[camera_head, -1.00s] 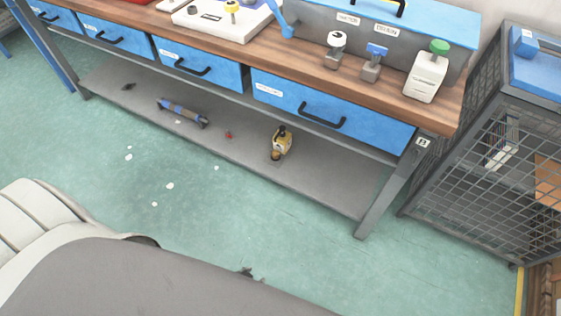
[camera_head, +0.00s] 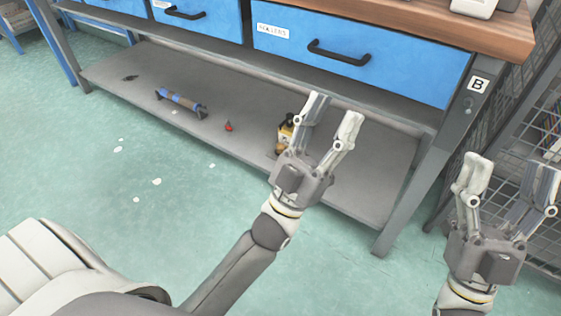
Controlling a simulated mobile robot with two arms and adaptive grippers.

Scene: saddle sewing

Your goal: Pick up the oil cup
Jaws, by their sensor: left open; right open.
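A small yellow and black bottle-like thing, likely the oil cup (camera_head: 285,131), stands on the grey lower shelf (camera_head: 235,160) of the workbench. My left gripper (camera_head: 332,110) is open and empty. In the picture it overlaps the right side of the bottle and hides part of it. I cannot tell how far apart they are in depth. My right gripper (camera_head: 513,172) is open and empty at the far right, in front of the bench leg and the wire cage, well away from the bottle.
A blue and grey cylinder (camera_head: 181,101) and a small red thing (camera_head: 229,126) lie on the shelf to the left. Blue drawers (camera_head: 360,50) overhang the shelf. The bench leg marked B (camera_head: 440,160) and a wire cage (camera_head: 515,130) stand at right. The green floor (camera_head: 110,170) in front is mostly clear.

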